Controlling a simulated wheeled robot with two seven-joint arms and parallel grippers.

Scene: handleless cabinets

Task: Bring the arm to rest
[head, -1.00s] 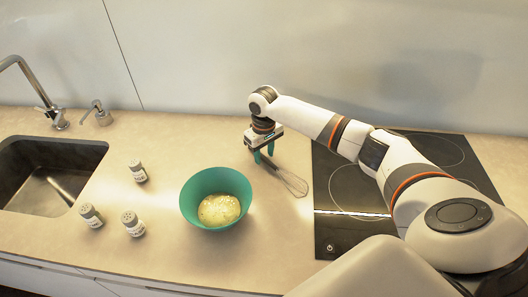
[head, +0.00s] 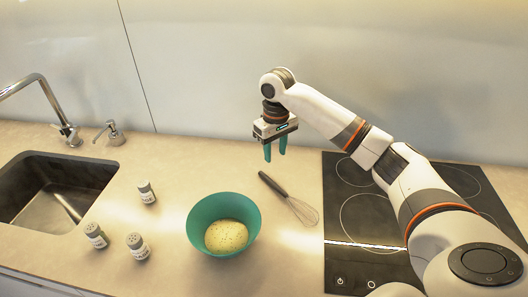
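My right arm comes in from the right over the cooktop. Its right gripper (head: 275,151) hangs above the counter, fingers pointing down, with a gap between the teal fingertips and nothing held. A whisk (head: 290,199) with a dark handle lies on the counter below and slightly right of the gripper, apart from it. My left gripper does not show.
A teal bowl (head: 192,229) with a pale yellow content stands left of the whisk. Shakers (head: 137,246), (head: 95,235) and (head: 146,192) stand left of it. A sink (head: 55,190) with a faucet is at left; a black cooktop (head: 345,262) is at right.

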